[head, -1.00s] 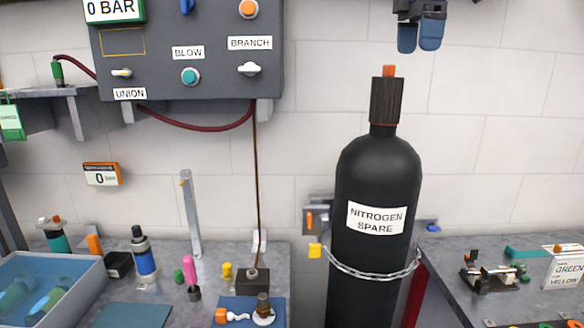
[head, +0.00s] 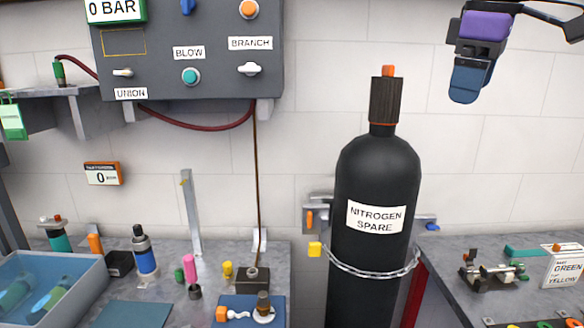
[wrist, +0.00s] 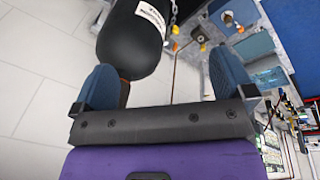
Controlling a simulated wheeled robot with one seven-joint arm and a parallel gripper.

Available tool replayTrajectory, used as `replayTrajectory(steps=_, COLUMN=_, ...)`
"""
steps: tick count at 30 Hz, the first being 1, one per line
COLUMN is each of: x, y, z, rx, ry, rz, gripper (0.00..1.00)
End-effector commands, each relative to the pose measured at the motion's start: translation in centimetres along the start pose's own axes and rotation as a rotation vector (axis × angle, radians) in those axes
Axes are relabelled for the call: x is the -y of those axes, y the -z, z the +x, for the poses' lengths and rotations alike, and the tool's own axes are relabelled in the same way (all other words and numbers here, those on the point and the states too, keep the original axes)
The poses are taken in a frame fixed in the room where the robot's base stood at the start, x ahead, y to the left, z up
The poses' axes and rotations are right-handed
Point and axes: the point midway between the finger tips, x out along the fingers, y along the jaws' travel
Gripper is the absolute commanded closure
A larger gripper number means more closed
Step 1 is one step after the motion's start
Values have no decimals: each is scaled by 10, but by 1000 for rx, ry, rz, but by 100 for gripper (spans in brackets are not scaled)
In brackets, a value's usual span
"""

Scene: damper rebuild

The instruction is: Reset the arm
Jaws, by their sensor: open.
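My gripper (head: 468,82) hangs in the air at the upper right of the head view, right of the black nitrogen cylinder and above its top. It has a purple body and blue fingers that overlap in this view. In the wrist view the two blue fingers (wrist: 160,88) stand wide apart with nothing held between them. The black cylinder (head: 376,180), labelled "NITROGEN SPARE", stands upright with a chain around it. It also shows in the wrist view (wrist: 128,40), beyond the fingers.
A grey panel (head: 140,70) with knobs is on the wall at upper left. The left bench (head: 215,262) holds a blue bin (head: 85,285), bottles and small parts. The right bench (head: 455,300) holds a small vise (head: 490,278) and a labelled box (head: 565,270). The wall area around my gripper is clear.

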Motion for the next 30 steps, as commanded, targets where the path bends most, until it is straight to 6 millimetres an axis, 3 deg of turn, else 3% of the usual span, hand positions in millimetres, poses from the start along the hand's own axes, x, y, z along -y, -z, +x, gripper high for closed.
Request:
replayTrajectory(steps=9, x=66, y=-88, z=60, rx=-119, ry=-79, rz=463, gripper=0)
replayTrajectory(steps=15, x=101, y=-131, z=104, rx=-198, ry=-95, rz=710, gripper=0)
replayTrajectory(steps=21, x=117, y=-149, z=127, rx=-239, ry=-96, rz=830, gripper=0)
replayTrajectory(steps=30, x=119, y=-151, z=130, rx=-244, ry=-95, rz=846, gripper=0)
